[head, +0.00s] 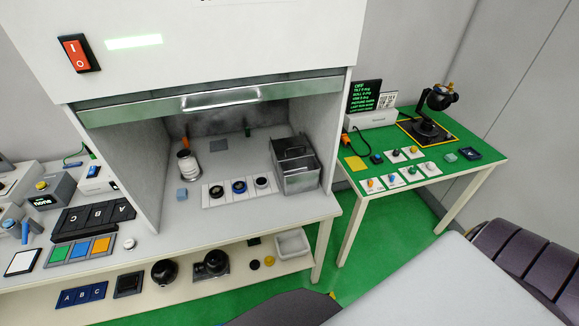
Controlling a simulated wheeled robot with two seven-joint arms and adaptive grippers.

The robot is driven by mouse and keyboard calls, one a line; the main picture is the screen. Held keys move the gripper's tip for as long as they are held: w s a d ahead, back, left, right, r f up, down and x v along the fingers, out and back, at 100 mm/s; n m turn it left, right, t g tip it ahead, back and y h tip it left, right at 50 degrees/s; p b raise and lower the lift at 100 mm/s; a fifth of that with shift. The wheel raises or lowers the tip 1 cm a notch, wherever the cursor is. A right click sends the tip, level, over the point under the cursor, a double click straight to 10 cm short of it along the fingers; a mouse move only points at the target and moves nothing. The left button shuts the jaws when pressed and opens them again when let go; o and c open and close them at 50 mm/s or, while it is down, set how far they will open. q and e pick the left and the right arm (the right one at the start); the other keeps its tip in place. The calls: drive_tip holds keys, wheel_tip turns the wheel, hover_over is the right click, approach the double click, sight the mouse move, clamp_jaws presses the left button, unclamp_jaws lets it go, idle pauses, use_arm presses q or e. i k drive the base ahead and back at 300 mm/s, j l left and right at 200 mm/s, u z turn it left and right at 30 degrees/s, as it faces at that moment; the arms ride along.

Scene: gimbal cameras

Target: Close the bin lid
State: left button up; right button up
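The only bin-like thing I make out is a grey metal box (298,174), in the head view on the right side of the hood's floor, against the right wall. Its upper part looks dark, with a raised bar or panel over it. The lid's exact position is too small to tell. Neither of my grippers is in view.
The white hood (215,40) has a raised sash with a metal handle (220,98); its front is open below. A green side table (425,160) carries small parts and a gimbal camera (437,105).

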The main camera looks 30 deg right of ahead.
sight(292, 144)
drive_tip(key=i+l+z, duration=0.15)
drive_tip(key=l, duration=0.3)
drive_tip(key=i+l+z, duration=0.15)
drive_tip(key=i+l, duration=0.15)
drive_tip(key=i+l+z, duration=0.15)
drive_tip(key=i+l, duration=0.15)
drive_tip(key=l, duration=0.2)
